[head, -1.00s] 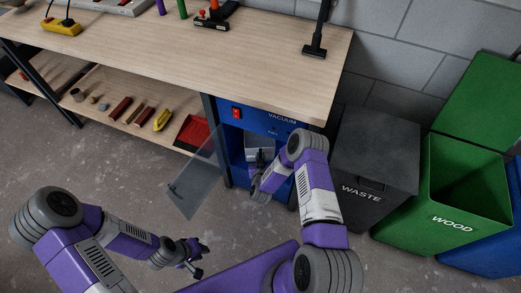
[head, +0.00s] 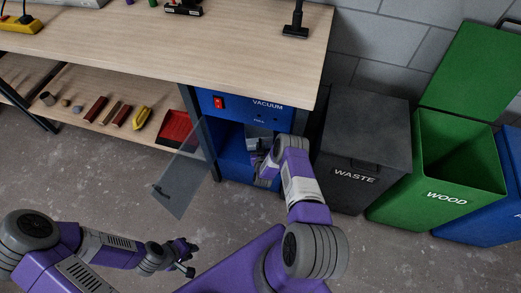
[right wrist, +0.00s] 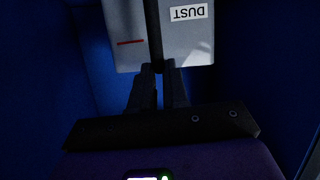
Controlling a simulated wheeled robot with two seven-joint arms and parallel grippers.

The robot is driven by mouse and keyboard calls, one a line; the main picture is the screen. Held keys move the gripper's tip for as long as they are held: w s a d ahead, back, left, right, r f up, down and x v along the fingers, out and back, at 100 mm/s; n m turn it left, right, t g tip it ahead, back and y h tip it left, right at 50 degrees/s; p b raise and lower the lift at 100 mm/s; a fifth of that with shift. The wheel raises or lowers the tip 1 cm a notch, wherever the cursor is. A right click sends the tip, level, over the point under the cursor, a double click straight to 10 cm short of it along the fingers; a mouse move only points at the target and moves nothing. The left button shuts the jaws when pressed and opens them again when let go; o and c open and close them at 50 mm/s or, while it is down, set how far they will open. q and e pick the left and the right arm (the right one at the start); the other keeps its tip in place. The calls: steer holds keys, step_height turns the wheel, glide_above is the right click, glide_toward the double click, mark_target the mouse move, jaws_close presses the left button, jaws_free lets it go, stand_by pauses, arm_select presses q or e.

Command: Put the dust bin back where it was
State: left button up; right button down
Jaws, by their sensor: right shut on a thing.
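The dust bin (right wrist: 190,45) is a pale grey box with a dark vertical bar, a red line and a "DUST" label that appears upside down in the right wrist view. In the head view the bin (head: 258,142) sits inside the open blue vacuum cabinet (head: 233,150), partly hidden by my right arm. My right gripper (right wrist: 158,72) is shut on the bin's dark bar. The cabinet's clear door (head: 180,178) hangs open to the left. My left gripper (head: 190,256) is low over the floor, away from the cabinet; its finger gap is unclear.
The workbench (head: 160,50) stands over the cabinet, with a lower shelf (head: 75,95) holding several small pieces and a red tray (head: 175,128). A waste bin (head: 350,150) and an open green wood bin (head: 440,180) stand to the right. The floor in front is clear.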

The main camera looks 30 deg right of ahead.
steer(key=shift+f, duration=0.45)
steer(key=c, duration=1.1)
jaws_free()
steer(key=shift+f, duration=0.15)
